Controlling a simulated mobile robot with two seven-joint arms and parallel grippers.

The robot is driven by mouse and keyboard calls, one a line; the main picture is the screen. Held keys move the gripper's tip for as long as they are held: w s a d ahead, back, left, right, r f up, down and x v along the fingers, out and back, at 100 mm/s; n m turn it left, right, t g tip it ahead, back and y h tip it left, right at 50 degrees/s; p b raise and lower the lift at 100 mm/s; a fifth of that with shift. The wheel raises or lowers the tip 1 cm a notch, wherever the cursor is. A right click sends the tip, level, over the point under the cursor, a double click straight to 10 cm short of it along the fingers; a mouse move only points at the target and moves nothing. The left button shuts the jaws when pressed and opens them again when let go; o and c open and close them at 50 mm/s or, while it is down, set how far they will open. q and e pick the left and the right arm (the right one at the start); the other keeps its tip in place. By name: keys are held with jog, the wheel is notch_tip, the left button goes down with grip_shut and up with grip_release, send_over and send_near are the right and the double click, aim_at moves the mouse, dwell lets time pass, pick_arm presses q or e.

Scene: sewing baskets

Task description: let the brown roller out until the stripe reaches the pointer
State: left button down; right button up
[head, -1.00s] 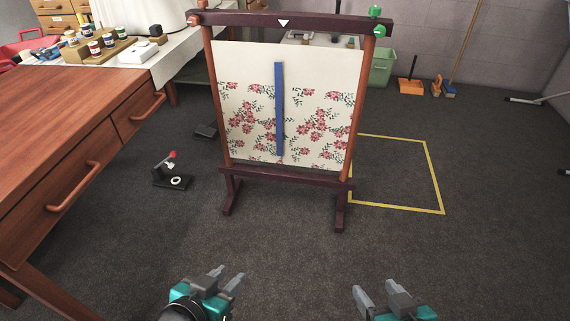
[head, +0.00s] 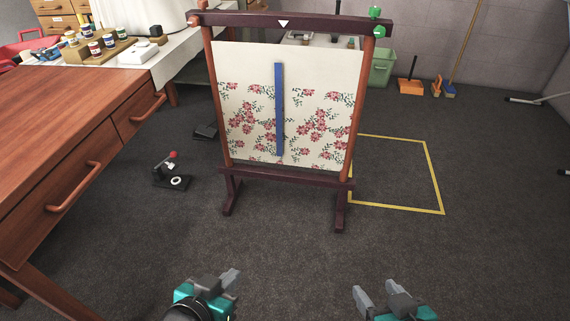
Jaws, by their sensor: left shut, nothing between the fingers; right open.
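A dark upright frame (head: 260,172) holds a cream cloth (head: 240,62) with red flowers between two reddish-brown upright rollers, the left roller (head: 215,90) and the right roller (head: 359,90). Reddish-brown knobs (head: 194,20) sit at the top left, green knobs (head: 379,31) at the top right. A blue stripe (head: 279,110) runs down the cloth. A white triangular pointer (head: 284,23) is on the top bar; the stripe lies slightly left of it. My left gripper (head: 232,278) is shut and empty, low in front of the frame. My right gripper (head: 380,295) is open and empty, also low.
A wooden drawer desk (head: 75,120) stands at the left. A small black device (head: 173,172) with a red knob is on the floor left of the frame. A yellow floor outline (head: 432,172) lies to the right. The floor before the frame is clear.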

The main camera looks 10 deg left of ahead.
pick_arm(q)
jog(key=shift+w+d, duration=0.3)
jog(key=shift+d, duration=0.4)
